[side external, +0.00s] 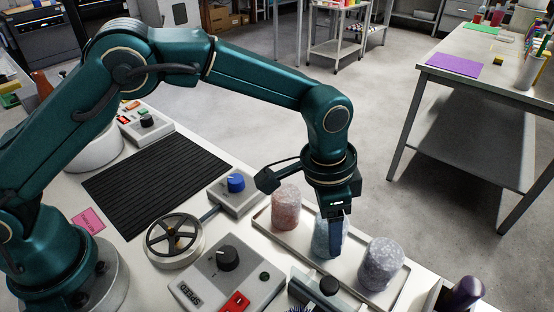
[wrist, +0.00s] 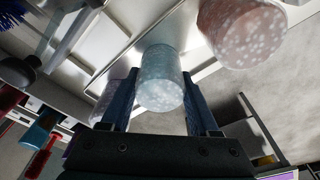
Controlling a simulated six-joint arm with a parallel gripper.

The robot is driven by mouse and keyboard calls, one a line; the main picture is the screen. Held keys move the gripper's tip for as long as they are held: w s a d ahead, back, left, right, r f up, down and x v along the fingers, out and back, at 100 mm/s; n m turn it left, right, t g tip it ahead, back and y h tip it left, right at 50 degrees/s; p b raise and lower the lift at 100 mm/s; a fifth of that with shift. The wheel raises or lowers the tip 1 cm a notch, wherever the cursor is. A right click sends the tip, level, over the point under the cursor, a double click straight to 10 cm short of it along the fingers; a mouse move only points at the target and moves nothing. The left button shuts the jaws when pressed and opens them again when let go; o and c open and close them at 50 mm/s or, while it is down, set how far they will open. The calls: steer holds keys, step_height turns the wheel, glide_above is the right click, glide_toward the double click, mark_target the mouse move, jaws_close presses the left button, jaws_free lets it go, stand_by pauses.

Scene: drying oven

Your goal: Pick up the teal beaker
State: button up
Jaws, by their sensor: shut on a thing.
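The teal beaker (side external: 327,243) is the middle one of three speckled beakers on a light tray (side external: 268,222) in the side view. My gripper (side external: 336,234) points down over it, and a dark finger covers part of its right side. In the wrist view the teal beaker (wrist: 161,78) sits between my two fingers (wrist: 160,100), and the gripper is shut on it. The beaker looks upright. Whether its base is clear of the tray cannot be told.
A reddish beaker (side external: 286,207) stands left of the teal one, and a grey-lilac beaker (side external: 381,263) stands close on the right. A box with a blue knob (side external: 236,183), a handwheel (side external: 174,240) and a speed control box (side external: 228,272) lie to the left. A purple-topped object (side external: 467,292) is at the front right.

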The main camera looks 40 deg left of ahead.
steer(key=shift+r, duration=0.1)
step_height(320, 180, up, 9)
steer(key=shift+f, duration=0.1)
steer(key=shift+a+r, duration=0.2)
steer(key=shift+r, duration=0.3)
steer(key=s+a+n+y, duration=0.1)
steer(key=s+a+n, duration=0.4)
steer(key=n, duration=0.3)
steer(key=s+a+f+n+y, duration=0.1)
steer(key=s+a+n, duration=0.5)
steer(key=a+n, duration=0.2)
steer(key=s+a+f+n+y, duration=0.1)
steer(key=s+a+n, duration=0.4)
steer(key=a+n, duration=0.2)
steer(key=shift+s+f+n+g, duration=0.15)
steer(key=shift+s+n+g, duration=0.05)
steer(key=shift+n+g, duration=0.25)
steer(key=shift+f, duration=1.25)
